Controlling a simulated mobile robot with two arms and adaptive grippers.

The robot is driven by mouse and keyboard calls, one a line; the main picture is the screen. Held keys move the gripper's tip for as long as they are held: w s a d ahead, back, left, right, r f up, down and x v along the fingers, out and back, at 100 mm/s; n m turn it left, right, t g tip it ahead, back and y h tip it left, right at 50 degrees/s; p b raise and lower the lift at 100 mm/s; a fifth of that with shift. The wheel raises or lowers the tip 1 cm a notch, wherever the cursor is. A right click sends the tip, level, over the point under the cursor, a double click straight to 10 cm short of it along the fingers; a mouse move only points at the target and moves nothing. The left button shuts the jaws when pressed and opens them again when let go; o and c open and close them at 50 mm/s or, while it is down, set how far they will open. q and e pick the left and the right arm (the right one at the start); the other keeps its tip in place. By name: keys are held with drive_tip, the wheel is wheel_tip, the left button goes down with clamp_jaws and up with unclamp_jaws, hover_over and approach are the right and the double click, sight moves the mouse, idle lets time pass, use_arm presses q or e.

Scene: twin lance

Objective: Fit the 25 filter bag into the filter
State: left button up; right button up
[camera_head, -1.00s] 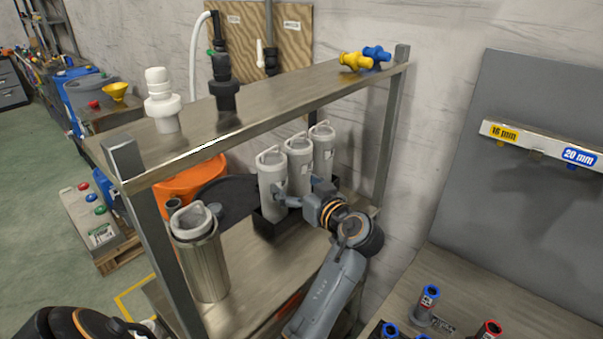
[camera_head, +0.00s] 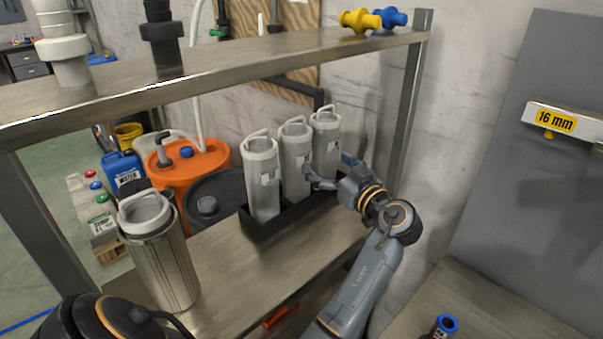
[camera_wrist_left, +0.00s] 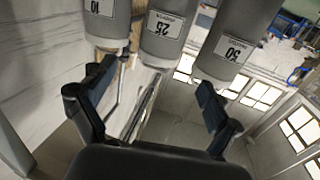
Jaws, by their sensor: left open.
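Three white-grey filter bags with loop handles stand upright in a black rack on the shelf: a left one (camera_head: 262,180), a middle one (camera_head: 294,150) and a right one (camera_head: 326,140). In the left wrist view their labels appear upside down; the middle bag reads 25 (camera_wrist_left: 165,28), flanked by 10 (camera_wrist_left: 105,15) and 50 (camera_wrist_left: 233,45). My left gripper (camera_head: 313,180) is open beside the middle and right bags; in the wrist view its spread fingers (camera_wrist_left: 153,98) are empty, below the 25 bag. The steel filter (camera_head: 165,270) stands front left, a white handled collar in its mouth. My right gripper is not in view.
The upper shelf (camera_head: 230,62) runs above the bags, with a post (camera_head: 408,100) at right. The black rack (camera_head: 262,226) holds the bags. A dark round lid (camera_head: 222,190) and an orange drum (camera_head: 195,165) lie behind. The lower shelf (camera_head: 230,270) is bare between filter and rack.

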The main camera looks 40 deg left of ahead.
sight(304, 145)
use_arm(q)
drive_tip(key=p+x, duration=0.2)
drive_tip(key=x, duration=0.6)
drive_tip(key=shift+a+p, duration=0.3)
drive_tip(key=shift+p, duration=0.05)
drive_tip(key=shift+a+r+p, duration=0.2)
drive_tip(key=shift+a+p, duration=0.1)
drive_tip(key=shift+p, duration=0.05)
drive_tip(key=p+x, duration=0.2)
drive_tip(key=x, duration=0.1)
drive_tip(key=shift+a, duration=0.3)
drive_tip(key=shift+w+a+f, duration=0.2)
drive_tip(key=shift+w+a, duration=0.05)
drive_tip(key=shift+a, duration=0.2)
drive_tip(key=shift+d, duration=0.1)
drive_tip(key=shift+c, duration=0.2)
drive_tip(key=c, duration=1.4)
drive_tip(key=shift+o, duration=0.2)
drive_tip(key=shift+r, duration=0.15)
